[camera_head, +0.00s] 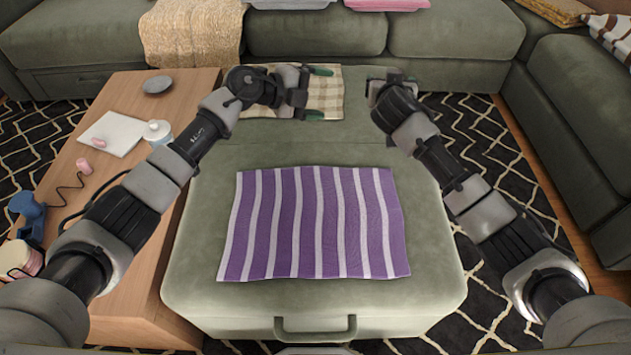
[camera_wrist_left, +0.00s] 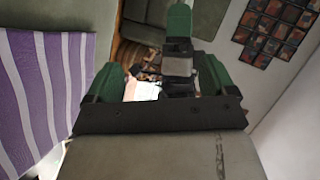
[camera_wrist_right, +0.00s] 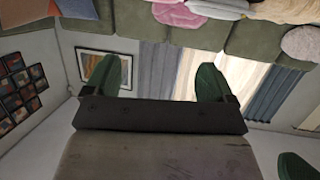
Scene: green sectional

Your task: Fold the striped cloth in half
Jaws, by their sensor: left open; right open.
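The striped cloth (camera_head: 315,222), purple with white stripes, lies spread out flat on the green ottoman (camera_head: 270,150). Its stripes run from the far edge to the near edge. My left gripper (camera_head: 318,92) is open and empty, beyond the cloth's far edge and in front of a beige checked cloth. The left wrist view shows its two green fingers apart (camera_wrist_left: 160,78), with the striped cloth (camera_wrist_left: 45,85) off to the left. My right gripper (camera_head: 390,78) is beyond the cloth's far right. Its fingers barely show there, but the right wrist view shows them apart and empty (camera_wrist_right: 161,80).
The beige checked cloth (camera_head: 333,103) lies at the ottoman's far end. A wooden table (camera_head: 125,210) to the left holds a white pad (camera_head: 118,132), a grey disc (camera_head: 158,84), a white bottle and a blue object (camera_head: 28,215). Green sofas stand behind and right.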

